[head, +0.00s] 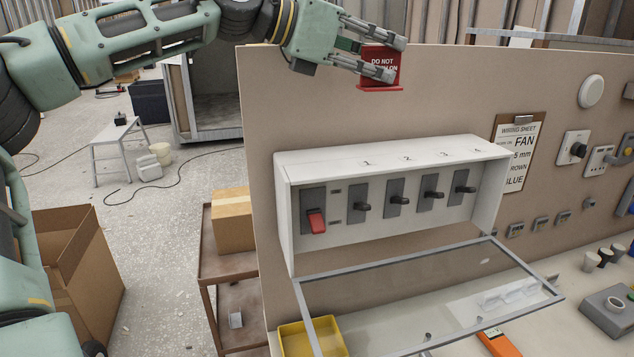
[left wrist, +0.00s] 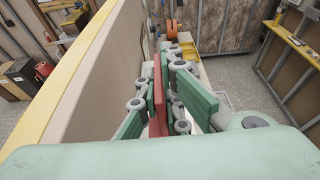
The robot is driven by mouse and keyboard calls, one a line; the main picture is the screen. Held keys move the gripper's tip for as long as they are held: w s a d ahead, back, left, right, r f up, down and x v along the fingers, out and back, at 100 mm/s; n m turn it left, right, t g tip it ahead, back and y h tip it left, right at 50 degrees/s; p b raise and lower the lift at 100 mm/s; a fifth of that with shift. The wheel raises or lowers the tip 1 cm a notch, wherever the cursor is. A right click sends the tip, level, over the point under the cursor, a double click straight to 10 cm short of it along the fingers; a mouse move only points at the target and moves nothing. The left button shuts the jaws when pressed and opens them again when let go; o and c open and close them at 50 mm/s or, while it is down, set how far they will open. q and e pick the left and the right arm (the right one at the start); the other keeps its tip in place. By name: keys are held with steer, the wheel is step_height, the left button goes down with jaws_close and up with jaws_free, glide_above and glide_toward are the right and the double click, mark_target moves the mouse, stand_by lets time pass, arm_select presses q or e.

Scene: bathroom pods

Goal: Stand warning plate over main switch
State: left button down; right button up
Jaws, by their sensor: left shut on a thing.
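My left gripper (head: 396,60) is shut on the red warning plate (head: 380,88) and holds it upright, in front of the wall panel and above the switch box. The plate has white lettering and a small red foot; fingers cover part of it. In the left wrist view the plate (left wrist: 159,90) shows edge-on between the finger pads. The white switch box (head: 376,152) is on the panel, its clear grey-framed cover (head: 420,330) hanging open. The main switch (head: 316,220), with a red lever, is at its left end. Several black switches are to its right. My right gripper is out of view.
A wiring sheet (head: 518,150), sockets and a knob plate (head: 572,148) are right of the box. Below lie a yellow bin (head: 330,338) and an orange tool (head: 498,343). A shelf cart (head: 228,265) with a cardboard box (head: 233,219) stands left of the panel.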

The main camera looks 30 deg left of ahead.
arm_select(q)
steer(key=shift+f, duration=0.55)
steer(key=shift+s+a+f, duration=0.1)
steer(key=shift+f, duration=0.05)
steer(key=s+a+f, duration=0.2)
steer(key=s, duration=0.1)
steer(key=s+a+f, duration=0.2)
steer(key=s, duration=0.1)
steer(key=s+a+f+p, duration=0.1)
steer(key=s+a+f, duration=0.1)
steer(key=s, duration=0.1)
steer(key=shift+a+f, duration=0.2)
steer(key=shift+f, duration=0.05)
steer(key=shift+s+a+f, duration=0.1)
steer(key=shift+s+f, duration=0.05)
steer(key=shift+f, duration=0.25)
step_height(320, 180, down, 2)
steer(key=shift+f, duration=0.7)
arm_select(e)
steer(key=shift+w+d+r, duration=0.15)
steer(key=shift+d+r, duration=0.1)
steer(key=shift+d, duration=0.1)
